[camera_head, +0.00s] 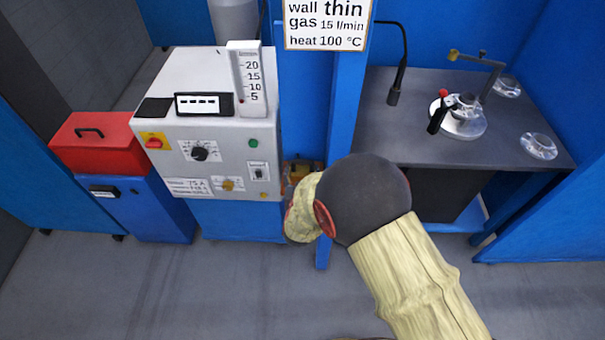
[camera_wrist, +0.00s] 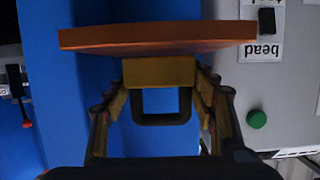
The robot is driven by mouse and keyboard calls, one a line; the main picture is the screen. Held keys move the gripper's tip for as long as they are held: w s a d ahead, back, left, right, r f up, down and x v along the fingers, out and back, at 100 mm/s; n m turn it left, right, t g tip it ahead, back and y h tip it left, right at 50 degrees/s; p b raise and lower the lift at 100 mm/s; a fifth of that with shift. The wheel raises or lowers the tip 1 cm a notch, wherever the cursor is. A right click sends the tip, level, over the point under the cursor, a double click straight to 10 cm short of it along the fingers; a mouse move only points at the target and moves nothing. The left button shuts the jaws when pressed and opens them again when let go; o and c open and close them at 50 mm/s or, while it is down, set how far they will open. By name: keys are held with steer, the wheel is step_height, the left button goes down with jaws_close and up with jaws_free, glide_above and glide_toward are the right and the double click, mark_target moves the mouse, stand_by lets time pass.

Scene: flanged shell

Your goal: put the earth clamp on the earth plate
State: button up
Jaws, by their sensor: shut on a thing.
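My gripper (camera_wrist: 158,88) shows in the wrist view with a finger at each side, shut on a brass block with a dark square loop, which I take for the earth clamp (camera_wrist: 158,72). A wide copper-coloured bar (camera_wrist: 158,38) lies across the block's far side; I cannot tell whether it is part of the clamp or the earth plate. In the head view my own arm covers most of the gripper. A small orange-brown patch (camera_head: 301,170) shows just beyond it, low between the machine and the blue post. No separate earth plate can be made out.
A grey control machine (camera_head: 215,130) stands left of my arm, with a red box (camera_head: 98,142) on a blue cabinet further left. A blue post (camera_head: 345,100) rises behind my arm. A dark workbench (camera_head: 400,130) with glass and metal fittings stands right. The floor in front is clear.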

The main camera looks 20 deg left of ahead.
steer(key=shift+f, duration=0.1)
steer(key=shift+f, duration=0.15)
steer(key=o, duration=1.7)
steer(key=shift+r, duration=0.2)
steer(key=p+v, duration=0.3)
steer(key=v, duration=0.9)
steer(key=shift+d+f, duration=0.1)
